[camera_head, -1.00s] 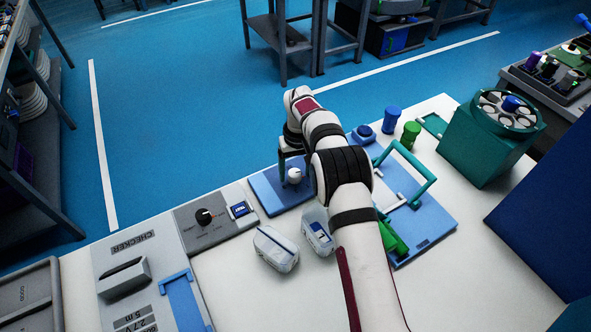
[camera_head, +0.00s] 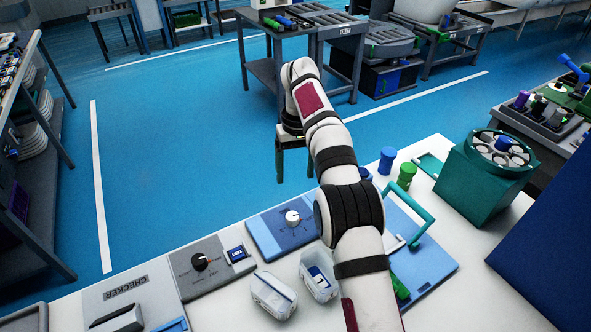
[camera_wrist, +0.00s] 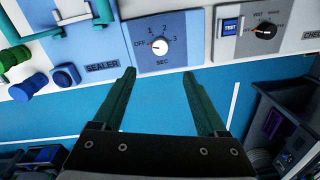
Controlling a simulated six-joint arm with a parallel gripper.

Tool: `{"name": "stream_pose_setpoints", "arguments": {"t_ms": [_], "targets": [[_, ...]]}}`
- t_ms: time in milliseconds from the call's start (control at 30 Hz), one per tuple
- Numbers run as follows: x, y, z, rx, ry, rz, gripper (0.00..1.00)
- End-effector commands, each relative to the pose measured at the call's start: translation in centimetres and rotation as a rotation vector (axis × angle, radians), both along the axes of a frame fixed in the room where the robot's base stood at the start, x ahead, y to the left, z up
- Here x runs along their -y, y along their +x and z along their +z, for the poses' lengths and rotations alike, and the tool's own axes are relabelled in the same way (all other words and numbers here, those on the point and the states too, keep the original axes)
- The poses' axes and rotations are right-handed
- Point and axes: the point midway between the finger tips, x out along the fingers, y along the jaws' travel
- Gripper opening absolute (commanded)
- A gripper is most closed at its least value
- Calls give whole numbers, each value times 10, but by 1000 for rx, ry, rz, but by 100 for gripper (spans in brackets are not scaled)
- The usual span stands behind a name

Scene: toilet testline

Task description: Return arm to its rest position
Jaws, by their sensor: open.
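My gripper (camera_head: 293,180) is open and empty, held past the far edge of the white worktable (camera_head: 222,312), over the blue floor. In the wrist view its two green fingers (camera_wrist: 165,75) are spread wide with only floor between them. The blue sealer panel (camera_head: 266,242) with its white dial (camera_head: 292,217) lies on the table just nearer than the gripper. The dial also shows in the wrist view (camera_wrist: 159,46), beyond the fingertips and apart from them. My arm hides part of the blue sealer base.
Right of my arm are a green handle frame (camera_head: 425,225), a blue cylinder (camera_head: 387,160), a green cylinder (camera_head: 404,177) and a teal carousel box (camera_head: 485,180). Two clear containers (camera_head: 273,296) and a checker panel (camera_head: 130,304) stand at the front. A shelf rack (camera_head: 30,150) is at left.

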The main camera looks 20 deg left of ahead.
Motion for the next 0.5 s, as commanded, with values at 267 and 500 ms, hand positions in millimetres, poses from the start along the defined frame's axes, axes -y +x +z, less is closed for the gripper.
{"name": "stream_pose_setpoints", "arguments": {"t_ms": [267, 500], "targets": [[2, -1, 3, -1, 1, -7, 75], [103, -76, 88, -27, 27, -328, 75]]}}
